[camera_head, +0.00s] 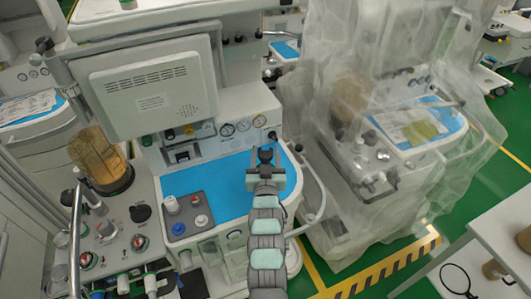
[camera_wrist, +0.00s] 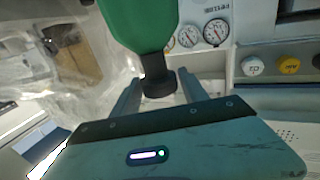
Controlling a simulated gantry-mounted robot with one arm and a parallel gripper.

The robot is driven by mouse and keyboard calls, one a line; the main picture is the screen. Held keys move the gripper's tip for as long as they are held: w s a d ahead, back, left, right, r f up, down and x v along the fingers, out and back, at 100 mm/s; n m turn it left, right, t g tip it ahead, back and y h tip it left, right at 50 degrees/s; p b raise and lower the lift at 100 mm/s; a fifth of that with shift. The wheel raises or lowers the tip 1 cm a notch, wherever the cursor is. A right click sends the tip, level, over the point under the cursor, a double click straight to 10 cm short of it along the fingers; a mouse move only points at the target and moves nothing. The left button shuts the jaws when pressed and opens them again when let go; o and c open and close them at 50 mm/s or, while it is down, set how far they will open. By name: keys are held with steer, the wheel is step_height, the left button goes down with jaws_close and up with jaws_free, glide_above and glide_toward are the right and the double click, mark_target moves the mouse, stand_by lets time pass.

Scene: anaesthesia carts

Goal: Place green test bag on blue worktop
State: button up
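The green test bag (camera_wrist: 138,22) shows at the top of the wrist view. Its black neck (camera_wrist: 158,80) sits between the two fingers of my gripper (camera_wrist: 158,88), which appear closed on it. In the head view my gripper (camera_head: 266,166) is over the right part of the blue worktop (camera_head: 215,182), with the black neck (camera_head: 265,154) at its tip. The green body of the bag is hidden there, and I cannot tell its height above the worktop. The worktop is a flat blue surface on the front left cart.
A grey box with knobs (camera_head: 186,213) stands on the worktop's left front. A monitor (camera_head: 150,95) and gauges are behind it. A glass canister (camera_head: 100,160) is to the left. A plastic-draped cart (camera_head: 375,130) stands to the right. The worktop's middle is clear.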

steer(key=shift+o, duration=1.3)
steer(key=shift+r, duration=0.1)
